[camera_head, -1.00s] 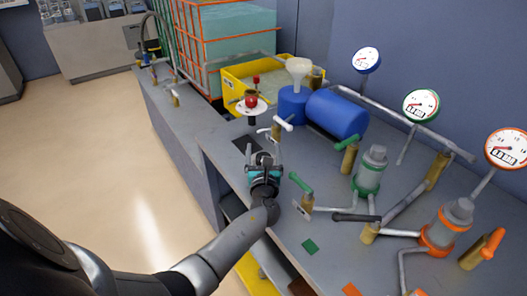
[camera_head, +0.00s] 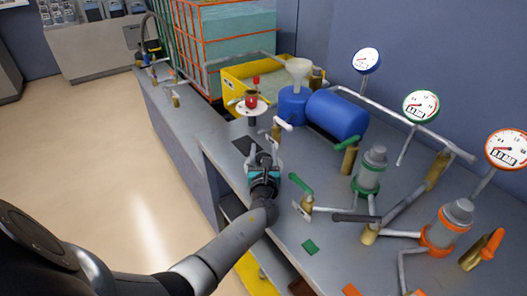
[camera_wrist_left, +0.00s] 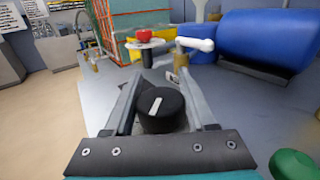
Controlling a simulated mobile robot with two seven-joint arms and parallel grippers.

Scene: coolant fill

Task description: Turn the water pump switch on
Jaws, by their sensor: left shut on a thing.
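The water pump switch is a round black knob (camera_wrist_left: 160,110) with a white pointer mark, seen in the left wrist view. The mark leans slightly to the right of upright there. My left gripper (camera_head: 265,158) is at the near-left part of the grey bench, with one finger on each side of the knob, shut on it. In the head view the knob (camera_head: 263,159) is small and mostly hidden by the gripper. My right gripper is not in view.
A white-handled valve (camera_head: 281,124) and a red button on a white disc (camera_head: 251,101) stand just beyond the gripper. A green-handled valve (camera_head: 301,184) is close on its right. A blue tank (camera_head: 338,114) and several gauges stand farther back.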

